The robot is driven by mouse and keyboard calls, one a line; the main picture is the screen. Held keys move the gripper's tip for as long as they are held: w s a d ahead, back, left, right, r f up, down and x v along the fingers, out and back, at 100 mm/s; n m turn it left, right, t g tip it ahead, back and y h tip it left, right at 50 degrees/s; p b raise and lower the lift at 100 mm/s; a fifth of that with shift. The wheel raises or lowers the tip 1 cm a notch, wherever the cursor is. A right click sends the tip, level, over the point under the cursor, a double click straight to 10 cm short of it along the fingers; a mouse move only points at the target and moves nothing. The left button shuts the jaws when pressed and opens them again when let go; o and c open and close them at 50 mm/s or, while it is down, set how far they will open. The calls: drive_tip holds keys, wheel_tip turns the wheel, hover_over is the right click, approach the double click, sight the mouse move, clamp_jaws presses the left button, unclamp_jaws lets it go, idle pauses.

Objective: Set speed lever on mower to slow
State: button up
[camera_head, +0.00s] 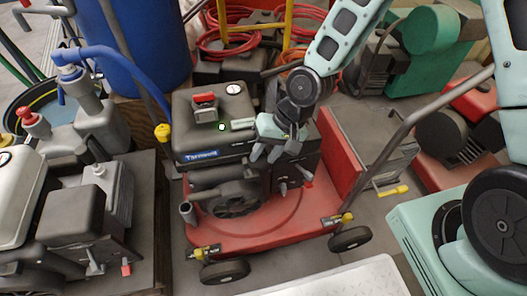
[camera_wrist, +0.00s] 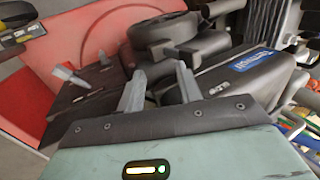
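The mower has a red deck (camera_head: 270,228) and a black engine (camera_head: 212,150) with a blue label. My gripper (camera_head: 266,154) is over the engine's right side, with its fingers apart and nothing seen between them. Its fingers also show spread in the wrist view (camera_wrist: 160,88). In the wrist view, a grey lever (camera_wrist: 70,76) stands on a dark panel, left of and apart from the fingers. No slow or fast marking is readable, so I cannot tell which lever sets speed.
The mower's handle bar (camera_head: 399,137) rises at the right. Red hoses (camera_head: 235,45) and a blue barrel (camera_head: 147,45) stand behind. Other machines crowd the left bench (camera_head: 148,215) and the right side. A pale board (camera_head: 345,281) lies in front.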

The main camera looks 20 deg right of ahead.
drive_tip(key=shift+w+d, duration=0.1)
drive_tip(key=p+v, duration=0.7)
drive_tip(key=v, duration=1)
drive_tip(key=shift+r+p, duration=0.3)
drive_tip(key=shift+p, duration=0.1)
